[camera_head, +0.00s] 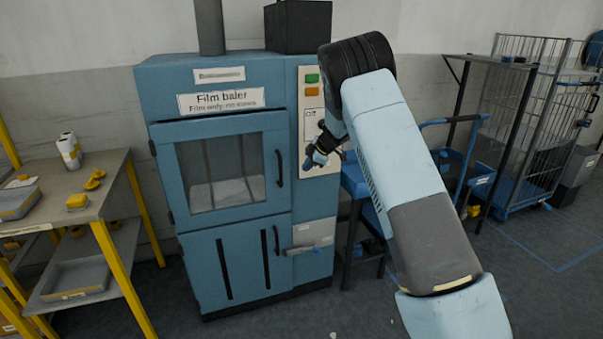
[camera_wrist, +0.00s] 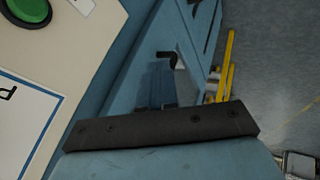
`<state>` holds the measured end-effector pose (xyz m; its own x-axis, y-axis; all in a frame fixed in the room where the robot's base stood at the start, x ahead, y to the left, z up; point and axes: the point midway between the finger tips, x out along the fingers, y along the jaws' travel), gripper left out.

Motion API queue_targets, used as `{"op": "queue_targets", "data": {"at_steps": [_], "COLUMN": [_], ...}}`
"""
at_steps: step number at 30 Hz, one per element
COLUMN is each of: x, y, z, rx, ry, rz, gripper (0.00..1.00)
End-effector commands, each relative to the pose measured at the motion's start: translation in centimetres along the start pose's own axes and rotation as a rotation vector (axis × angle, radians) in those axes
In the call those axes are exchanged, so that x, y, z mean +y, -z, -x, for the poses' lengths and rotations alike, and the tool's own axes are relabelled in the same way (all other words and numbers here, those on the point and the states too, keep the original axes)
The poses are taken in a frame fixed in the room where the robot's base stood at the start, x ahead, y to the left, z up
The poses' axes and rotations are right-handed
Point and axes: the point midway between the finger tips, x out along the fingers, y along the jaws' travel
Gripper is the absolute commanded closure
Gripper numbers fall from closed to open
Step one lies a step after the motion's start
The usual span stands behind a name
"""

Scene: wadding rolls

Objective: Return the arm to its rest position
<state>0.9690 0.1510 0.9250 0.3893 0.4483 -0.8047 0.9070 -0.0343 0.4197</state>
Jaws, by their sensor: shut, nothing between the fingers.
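My arm reaches up and bends over in front of the blue film baler's right side in the head view. My gripper (camera_head: 308,163) is at its far end, small and dark with blue parts. It is shut with nothing between the fingers. It hangs in front of the control panel (camera_head: 312,95), just below the green and orange buttons; whether it touches the panel I cannot tell. In the wrist view my gripper (camera_wrist: 158,82) shows beyond a dark bar, and the green button (camera_wrist: 28,10) is close at the upper left.
The film baler (camera_head: 160,95) has its windowed door shut, with pale material behind the glass. A workbench (camera_head: 100,190) with yellow legs stands at the left. A blue trolley (camera_head: 455,160) and wire cage cart (camera_head: 530,110) stand at the right. Floor (camera_head: 545,285) at the lower right is clear.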

Motion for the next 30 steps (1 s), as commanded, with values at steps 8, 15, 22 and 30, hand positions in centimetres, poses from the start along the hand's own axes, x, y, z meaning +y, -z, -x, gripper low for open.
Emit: {"op": "queue_targets", "data": {"at_steps": [8,15,22,30], "x": [0.6,4.2,6.4,5.4], "y": [0.1,1.3,1.6,1.0], "z": [2.5,10.0,19.3,29.8], "rx": [0.003,0.009,-0.014,-0.068], "ry": [-0.028,-0.250,-0.484,-0.689], "rz": [-0.011,-0.111,-0.259,-0.463], "gripper": [1.00,1.00,1.00,1.00]}}
